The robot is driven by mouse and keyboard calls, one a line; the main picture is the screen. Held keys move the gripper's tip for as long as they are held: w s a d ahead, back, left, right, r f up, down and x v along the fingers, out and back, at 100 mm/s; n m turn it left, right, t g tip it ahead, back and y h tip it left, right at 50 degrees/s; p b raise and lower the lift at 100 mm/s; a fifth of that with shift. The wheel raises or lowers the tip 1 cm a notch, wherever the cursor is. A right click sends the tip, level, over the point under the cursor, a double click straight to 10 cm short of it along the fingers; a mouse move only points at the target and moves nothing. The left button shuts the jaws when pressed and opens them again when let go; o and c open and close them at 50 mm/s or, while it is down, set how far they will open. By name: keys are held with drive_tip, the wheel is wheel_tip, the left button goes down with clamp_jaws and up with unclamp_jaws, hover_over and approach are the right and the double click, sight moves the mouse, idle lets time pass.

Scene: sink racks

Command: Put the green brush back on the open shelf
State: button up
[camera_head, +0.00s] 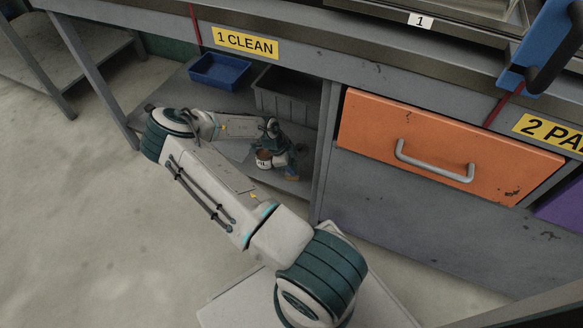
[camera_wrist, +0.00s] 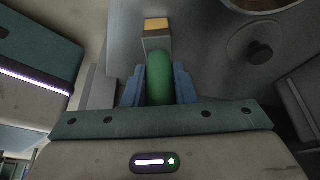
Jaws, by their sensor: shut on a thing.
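The green brush (camera_wrist: 159,76) is between the two blue fingers of my gripper (camera_wrist: 159,88) in the wrist view. Its green handle points away from the palm, and a tan, block-like end (camera_wrist: 156,26) shows beyond it. In the head view my gripper (camera_head: 284,160) is inside the open shelf (camera_head: 235,150) under the "1 CLEAN" label, low over the shelf board. The brush is mostly hidden there by the gripper and arm. I cannot tell whether the brush touches the shelf.
A blue tray (camera_head: 219,71) and a grey bin (camera_head: 286,96) sit farther back on the shelf. An orange drawer (camera_head: 447,147) is to the right, past the shelf's upright (camera_head: 326,150).

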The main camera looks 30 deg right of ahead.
drive_tip(key=shift+f, duration=0.1)
drive_tip(key=o, duration=1)
drive_tip(key=shift+r, duration=0.45)
drive_tip(key=p+v, duration=0.4)
drive_tip(key=v, duration=0.7)
drive_tip(key=shift+a+r, duration=0.15)
drive_tip(key=shift+r, duration=0.1)
drive_tip(key=shift+w, duration=0.1)
